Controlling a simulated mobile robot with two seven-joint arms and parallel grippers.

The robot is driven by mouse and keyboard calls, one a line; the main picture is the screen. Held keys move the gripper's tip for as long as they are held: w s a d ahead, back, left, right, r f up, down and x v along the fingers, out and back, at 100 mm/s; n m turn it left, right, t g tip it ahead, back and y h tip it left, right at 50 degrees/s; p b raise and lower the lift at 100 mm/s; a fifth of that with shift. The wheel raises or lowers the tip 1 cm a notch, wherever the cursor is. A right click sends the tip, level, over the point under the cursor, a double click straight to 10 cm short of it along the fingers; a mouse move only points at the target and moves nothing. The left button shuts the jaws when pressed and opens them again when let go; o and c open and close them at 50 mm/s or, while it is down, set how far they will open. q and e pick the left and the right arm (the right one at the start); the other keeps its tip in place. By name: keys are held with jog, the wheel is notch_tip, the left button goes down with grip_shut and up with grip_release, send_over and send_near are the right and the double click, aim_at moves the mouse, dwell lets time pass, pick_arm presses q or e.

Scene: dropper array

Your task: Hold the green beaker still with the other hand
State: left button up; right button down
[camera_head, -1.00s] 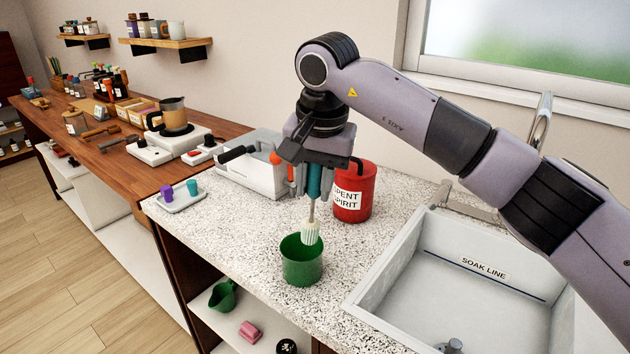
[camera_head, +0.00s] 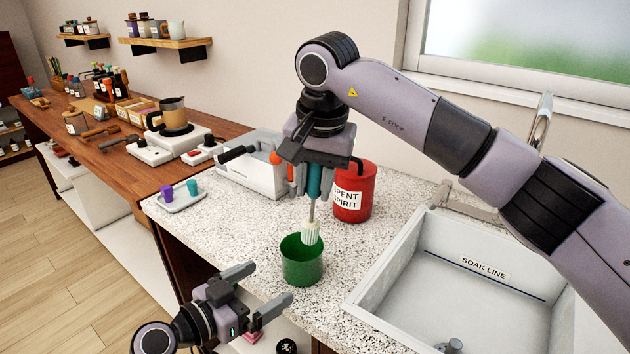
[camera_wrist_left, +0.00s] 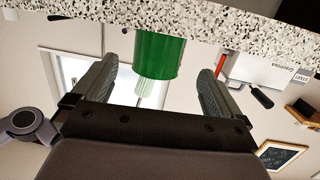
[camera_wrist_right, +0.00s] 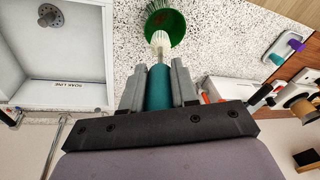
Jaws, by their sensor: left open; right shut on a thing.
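The green beaker (camera_head: 302,262) stands upright on the speckled counter, left of the sink. It also shows in the left wrist view (camera_wrist_left: 159,55), framed between the open fingers and apart from them. My left gripper (camera_head: 256,289) is open and empty, in front and to the left of the beaker. My right gripper (camera_head: 310,165) is shut on the teal handle of a white-bristled brush (camera_head: 311,233), whose head is just above or at the beaker's mouth. The brush and handle (camera_wrist_right: 158,88) also show in the right wrist view.
A red can (camera_head: 354,192) labelled spent spirit stands behind the beaker. The sink (camera_head: 440,262) is to the right. A small tray (camera_head: 181,203) with purple and teal pieces lies at the left. A white box (camera_head: 250,170) stands at the back.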

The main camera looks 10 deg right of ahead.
aim_at(300, 265)
pick_arm(q)
jog(key=shift+x, duration=5.1)
jog(key=shift+c, duration=0.3)
jog(key=c, duration=0.7)
jog(key=shift+o, duration=0.3)
jog(key=shift+c, duration=1)
pick_arm(e)
jog(key=shift+a, duration=0.1)
jog(key=shift+w+a+f+g+h, duration=0.1)
jog(key=shift+w+a+g, duration=0.2)
jog(key=shift+a, duration=0.25)
jog(key=shift+w+a+f+g+h, duration=0.1)
jog(key=shift+w+a+g, duration=0.05)
jog(key=shift+a+g, duration=0.4)
jog(key=shift+w+a+f+g+h, duration=0.1)
jog(key=shift+w+a+g, duration=0.15)
jog(key=shift+a, duration=0.35)
